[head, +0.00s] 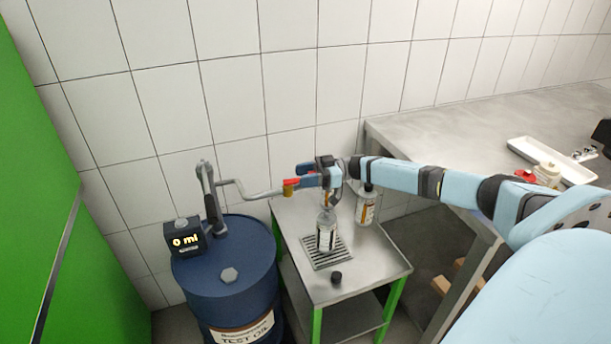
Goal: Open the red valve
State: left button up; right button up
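The red valve (291,185) sits near the end of the bent grey pipe that runs from the blue drum's pump. It shows red with a brass-coloured body. My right gripper (304,176) comes in from the right at the valve, with its blue fingers pointing left. Its fingertips are close beside the valve. The view is too small to tell whether they touch or grip it, and the gripper partly hides the valve and pipe end. A clear bottle (326,236) stands upright on the drain grate below the gripper. My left gripper is not in view.
The blue drum (224,285) carries a hand pump (211,203) and a display (185,239) reading 0 ml. A second bottle (365,208) and a black cap (336,278) are on the small metal table (375,262). A grey workbench (450,135) with a white tray (550,160) is right.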

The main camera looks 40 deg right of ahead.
jog(key=b+v, duration=0.2)
jog(key=v, duration=1.1)
jog(key=shift+s+d, duration=0.2)
jog(key=shift+d, duration=0.15)
jog(key=shift+f, duration=0.1)
